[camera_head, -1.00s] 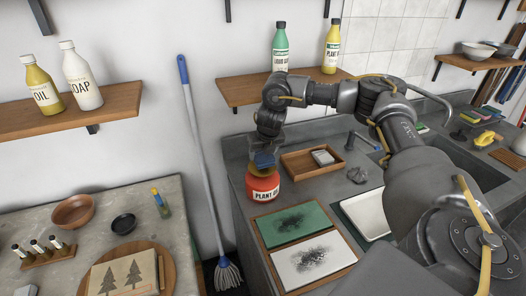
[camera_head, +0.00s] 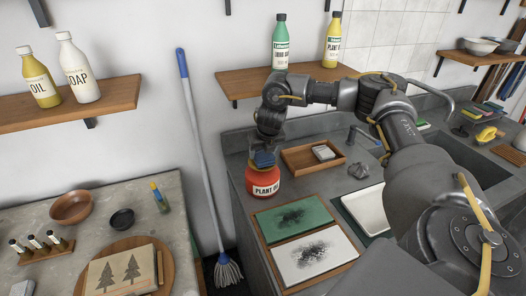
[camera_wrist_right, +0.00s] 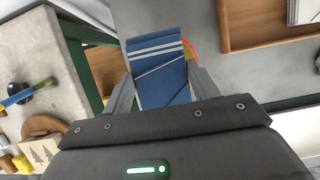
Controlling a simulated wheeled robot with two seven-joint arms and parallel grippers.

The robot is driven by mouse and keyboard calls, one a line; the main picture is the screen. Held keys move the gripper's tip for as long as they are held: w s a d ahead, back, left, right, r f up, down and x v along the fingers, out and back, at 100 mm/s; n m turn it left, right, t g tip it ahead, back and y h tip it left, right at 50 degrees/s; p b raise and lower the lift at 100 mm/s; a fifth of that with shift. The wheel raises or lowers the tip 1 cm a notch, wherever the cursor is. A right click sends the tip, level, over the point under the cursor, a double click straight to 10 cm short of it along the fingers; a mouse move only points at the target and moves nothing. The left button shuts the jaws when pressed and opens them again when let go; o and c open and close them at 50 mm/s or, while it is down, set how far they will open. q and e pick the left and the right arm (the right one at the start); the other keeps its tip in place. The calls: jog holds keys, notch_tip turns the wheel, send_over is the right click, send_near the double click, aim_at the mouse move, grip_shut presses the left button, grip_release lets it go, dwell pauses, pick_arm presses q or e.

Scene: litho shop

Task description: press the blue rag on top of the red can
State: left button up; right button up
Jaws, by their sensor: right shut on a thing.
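The red can (camera_head: 263,184), labelled PLANT, stands upright on the grey counter behind the green and white boards. My right gripper (camera_head: 264,152) is directly above it, pointing down, shut on the blue rag (camera_head: 263,160). The rag is at the top of the can; I cannot tell whether it is pressed or only touching. In the right wrist view the blue rag (camera_wrist_right: 158,70), with white stripes, fills the space between the fingers. It hides most of the can, leaving only a thin red-orange edge (camera_wrist_right: 189,50) beside it. My left gripper is not in view.
A wooden tray (camera_head: 292,164) with a grey block stands right of the can. The green board (camera_head: 283,227) and white board lie in front. A blue-handled mop (camera_head: 197,140) leans at the wall to the left. A shelf (camera_head: 232,88) with bottles hangs above.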

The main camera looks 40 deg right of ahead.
aim_at(263, 153)
jog(key=shift+f+b, duration=0.6)
jog(key=shift+f, duration=0.5)
dwell(0.6)
jog(key=shift+r, duration=0.1)
dwell(0.4)
notch_tip(263, 153, up, 7)
jog(key=p, duration=0.6)
dwell(1.0)
